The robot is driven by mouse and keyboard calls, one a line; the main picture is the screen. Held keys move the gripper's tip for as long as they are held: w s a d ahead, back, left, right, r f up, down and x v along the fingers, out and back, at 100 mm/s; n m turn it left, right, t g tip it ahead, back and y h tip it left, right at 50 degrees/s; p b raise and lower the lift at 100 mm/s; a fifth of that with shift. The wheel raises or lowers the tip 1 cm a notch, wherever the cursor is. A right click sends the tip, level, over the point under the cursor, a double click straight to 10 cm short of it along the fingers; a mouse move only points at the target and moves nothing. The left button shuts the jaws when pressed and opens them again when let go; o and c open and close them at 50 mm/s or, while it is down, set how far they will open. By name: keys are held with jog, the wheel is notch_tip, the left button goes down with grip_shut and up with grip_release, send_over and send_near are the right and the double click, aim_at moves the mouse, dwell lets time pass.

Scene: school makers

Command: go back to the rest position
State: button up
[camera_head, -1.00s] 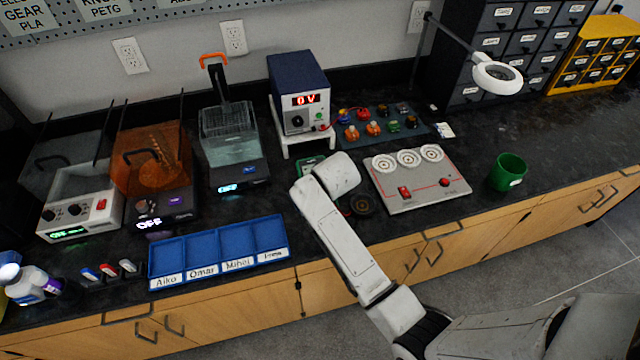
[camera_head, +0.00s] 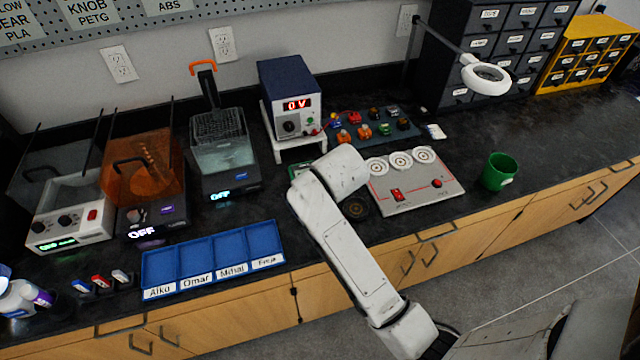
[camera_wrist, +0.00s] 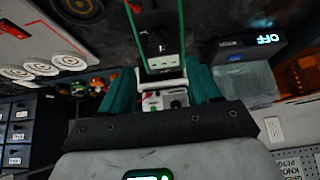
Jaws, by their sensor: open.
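My gripper (camera_wrist: 163,85) shows in the wrist view with its two teal fingers spread apart, and nothing is visibly held between them. The gripper itself is hidden behind the arm there.
A power supply (camera_head: 290,95) reading 0 V stands behind my arm. To the left are a blue labelled tray (camera_head: 213,256), a water bath (camera_head: 225,155) and an orange-covered box (camera_head: 143,170). A magnifier lamp (camera_head: 486,77) overhangs the back.

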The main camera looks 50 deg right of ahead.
jog(key=shift+s+a+r, duration=0.2)
jog(key=shift+s+r, duration=0.15)
jog(key=shift+r, duration=0.25)
jog(key=s+a+f+n+g+y, duration=0.1)
jog(key=s+a+f+n, duration=0.1)
jog(key=s, duration=0.5)
jog(key=s+a+f+n+g+y, duration=0.1)
jog(key=s+a+f+n+g, duration=0.1)
jog(key=s+a+f, duration=0.2)
jog(key=s+a+f+n+g+y, duration=0.1)
jog(key=s+a, duration=0.4)
jog(key=s, duration=0.5)
notch_tip(320, 180, down, 2)
jog(key=shift+s+a+n+g+y, duration=0.2)
jog(key=shift+n+g+y, duration=0.1)
jog(key=shift+n, duration=0.2)
